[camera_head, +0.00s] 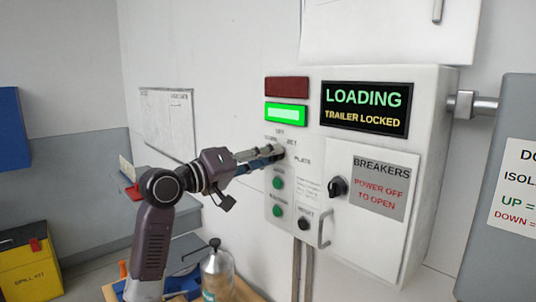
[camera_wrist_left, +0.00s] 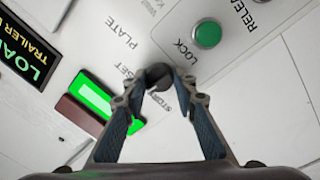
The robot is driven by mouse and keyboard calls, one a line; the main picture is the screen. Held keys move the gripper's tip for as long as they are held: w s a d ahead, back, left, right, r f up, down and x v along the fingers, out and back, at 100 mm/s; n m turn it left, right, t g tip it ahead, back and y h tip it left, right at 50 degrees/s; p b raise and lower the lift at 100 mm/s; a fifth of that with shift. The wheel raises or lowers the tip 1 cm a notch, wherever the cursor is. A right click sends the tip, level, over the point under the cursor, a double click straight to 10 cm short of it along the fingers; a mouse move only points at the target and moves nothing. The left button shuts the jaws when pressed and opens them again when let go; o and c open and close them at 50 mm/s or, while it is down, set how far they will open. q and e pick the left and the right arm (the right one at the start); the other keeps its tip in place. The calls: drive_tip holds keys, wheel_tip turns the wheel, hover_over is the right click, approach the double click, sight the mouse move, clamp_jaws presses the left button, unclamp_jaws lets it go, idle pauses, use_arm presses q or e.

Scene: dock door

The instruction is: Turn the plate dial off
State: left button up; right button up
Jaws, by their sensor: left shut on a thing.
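The plate dial (camera_wrist_left: 158,73) is a small dark knob on the white control box (camera_head: 435,130), under the lit green lamp. My left gripper (camera_head: 278,152) reaches it from the left, and its fingers are closed around the knob. In the left wrist view the two fingertips (camera_wrist_left: 159,82) meet on the dial. The labels PLATE, SET and STORE are around it. The fingers hide much of the dial, so I cannot tell which mark it points to. My right gripper is not in view.
Green buttons (camera_head: 278,183) sit just below the dial, with a black button (camera_head: 303,224) lower down. A black breaker knob (camera_head: 338,187) is to the right. The display (camera_head: 366,108) reads LOADING, TRAILER LOCKED. A bottle (camera_head: 217,275) stands below my left arm.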

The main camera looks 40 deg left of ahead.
use_arm(q)
drive_tip(key=shift+n, duration=0.6)
drive_tip(key=o, duration=1.2)
drive_tip(key=shift+c, duration=0.2)
drive_tip(key=s+a, duration=0.1)
drive_tip(key=s, duration=1.1)
drive_tip(key=shift+a+f, duration=0.3)
